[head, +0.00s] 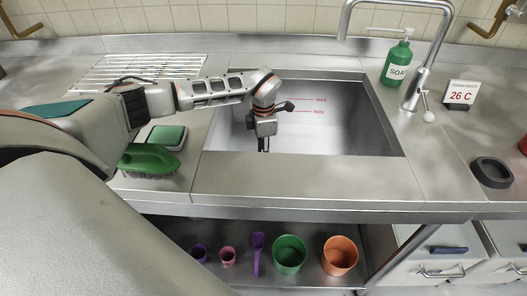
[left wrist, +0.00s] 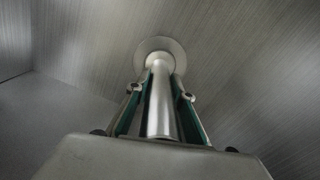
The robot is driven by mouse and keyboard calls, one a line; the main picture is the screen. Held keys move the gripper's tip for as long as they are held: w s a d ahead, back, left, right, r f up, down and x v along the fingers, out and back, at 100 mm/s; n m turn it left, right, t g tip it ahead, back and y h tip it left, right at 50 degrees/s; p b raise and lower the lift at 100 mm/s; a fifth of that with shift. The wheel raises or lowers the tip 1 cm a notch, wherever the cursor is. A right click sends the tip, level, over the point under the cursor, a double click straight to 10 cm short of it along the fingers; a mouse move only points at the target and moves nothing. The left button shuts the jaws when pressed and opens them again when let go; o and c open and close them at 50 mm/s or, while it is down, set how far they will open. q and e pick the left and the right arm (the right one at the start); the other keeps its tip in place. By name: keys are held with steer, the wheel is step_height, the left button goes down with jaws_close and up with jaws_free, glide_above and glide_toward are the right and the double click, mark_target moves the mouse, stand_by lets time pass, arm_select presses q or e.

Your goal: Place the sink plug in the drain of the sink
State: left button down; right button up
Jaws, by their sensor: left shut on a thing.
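My left gripper (head: 264,146) reaches down into the steel sink (head: 350,128); the sink's front edge hides its fingertips in the head view. In the left wrist view the gripper (left wrist: 162,98) is shut on a silvery metal tube, which I take as the sink plug (left wrist: 161,112). The tube points away from the wrist, between the two green-lined fingers. Its far end lies over a pale round drain ring (left wrist: 167,46) in the brushed sink floor. I cannot tell whether the end is seated in the drain or just above it. My right gripper is not in view.
A tap (head: 417,88) and a green soap bottle (head: 397,62) stand behind the sink's right side. A green brush (head: 150,158) and sponge (head: 166,138) lie left. A black round dish (head: 491,172) is right. Several cups, including a green one (head: 289,254), stand on the shelf below.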

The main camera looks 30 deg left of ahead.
arm_select(q)
steer(key=c, duration=1.8)
jaws_free()
steer(key=shift+f, duration=0.1)
steer(key=shift+o, duration=0.2)
step_height(320, 180, up, 12)
steer(key=shift+r+p, duration=0.15)
steer(key=shift+p, duration=0.7)
